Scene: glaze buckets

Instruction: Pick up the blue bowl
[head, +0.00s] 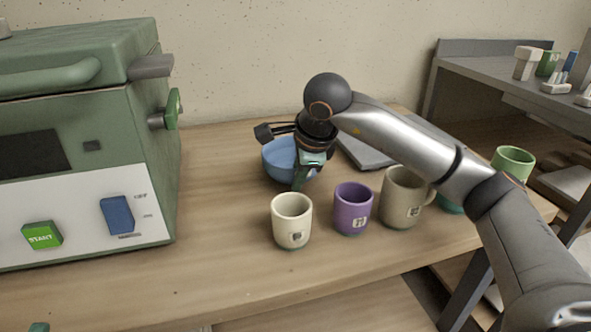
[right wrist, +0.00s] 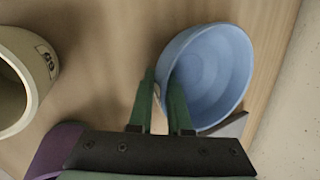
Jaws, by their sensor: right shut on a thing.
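The blue bowl (head: 280,160) stands upright on the wooden table, behind the cream cup. My right gripper (head: 300,182) reaches down over its near right side and hides part of it. In the right wrist view the blue bowl (right wrist: 212,75) lies just beyond the green fingers. My right gripper (right wrist: 162,95) is shut on the bowl's rim there, with one finger inside the bowl and the other outside. I cannot tell a gap between the bowl and the table.
A cream cup (head: 291,222), a purple cup (head: 352,209) and a beige mug (head: 401,198) stand in front of the bowl. A grey flat slab (head: 365,153) lies behind right. A green kiln-like machine (head: 80,130) fills the left. Bare table lies between machine and bowl.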

